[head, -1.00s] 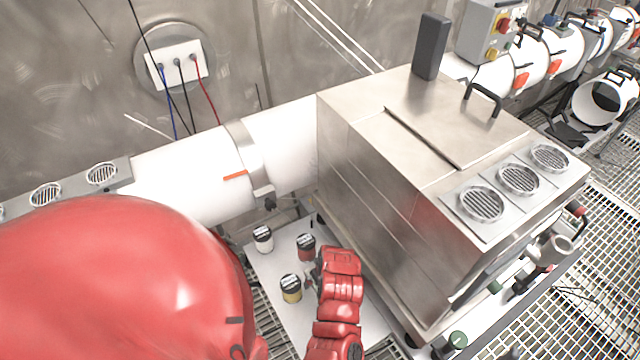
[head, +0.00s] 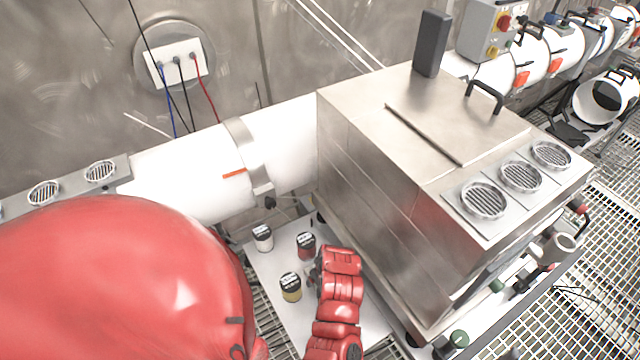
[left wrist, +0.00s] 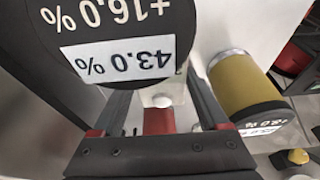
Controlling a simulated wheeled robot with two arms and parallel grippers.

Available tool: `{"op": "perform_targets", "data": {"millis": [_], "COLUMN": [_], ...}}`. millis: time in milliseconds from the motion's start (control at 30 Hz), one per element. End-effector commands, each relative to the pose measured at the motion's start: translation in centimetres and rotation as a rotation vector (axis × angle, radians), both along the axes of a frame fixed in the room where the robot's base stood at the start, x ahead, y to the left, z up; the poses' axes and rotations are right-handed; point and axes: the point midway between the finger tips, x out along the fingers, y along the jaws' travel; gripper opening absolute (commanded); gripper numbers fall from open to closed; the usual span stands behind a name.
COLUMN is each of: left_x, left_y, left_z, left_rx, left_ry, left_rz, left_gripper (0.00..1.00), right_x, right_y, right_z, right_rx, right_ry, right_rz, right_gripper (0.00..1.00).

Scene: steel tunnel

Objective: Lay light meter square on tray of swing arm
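Three small round canisters with dark, labelled tops stand on a white surface (head: 276,262) in the head view: a white one (head: 262,237), a red one (head: 306,245) and a yellow one (head: 290,287). Which is the light meter, I cannot tell. My left gripper (head: 315,272) is low beside the red and yellow ones. In the left wrist view its fingers (left wrist: 158,95) stand apart, partly hidden by a close dark top (left wrist: 112,30) reading 43.0 %, which sits off-centre to the left. The yellow canister (left wrist: 240,85) is tilted in that picture, right of the fingers. No swing arm is recognisable.
A large steel box (head: 390,190) stands close to the right of my left gripper. A thick white pipe (head: 190,175) runs behind the canisters. Steel grating (head: 600,260) lies at the right. Free white surface is narrow around the canisters.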

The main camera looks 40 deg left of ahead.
Motion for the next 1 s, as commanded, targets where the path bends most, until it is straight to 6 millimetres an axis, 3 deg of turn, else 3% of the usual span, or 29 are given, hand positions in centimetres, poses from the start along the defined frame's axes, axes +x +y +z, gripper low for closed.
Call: {"op": "perform_targets", "data": {"millis": [33,300,533,700,767,1000], "left_x": [0.0,0.0,0.0,0.1,0.1,0.2], "left_y": [0.0,0.0,0.0,0.0,0.0,0.0], "left_z": [0.0,0.0,0.1,0.9,0.9,4.3], "left_rx": [0.000,0.000,0.000,-0.001,0.002,0.004], "left_ry": [0.000,-0.001,-0.001,-0.003,-0.004,-0.006], "left_rz": [0.000,0.000,0.000,0.000,-0.002,-0.001], "left_gripper": [0.60,0.14,0.14,0.14,0.14,0.14], "right_x": [0.0,0.0,0.0,0.0,0.0,0.0], "right_y": [0.0,0.0,0.0,0.0,0.0,0.0], "right_z": [0.0,0.0,0.1,1.2,0.4,-1.0], "right_rx": [0.000,0.000,0.000,0.000,0.000,0.000], "right_ry": [0.000,0.000,0.000,0.000,0.000,0.000], "right_rz": [0.000,0.000,0.000,0.000,0.000,0.000], "right_gripper": [1.00,1.00,1.00,1.00,1.00,1.00]}}
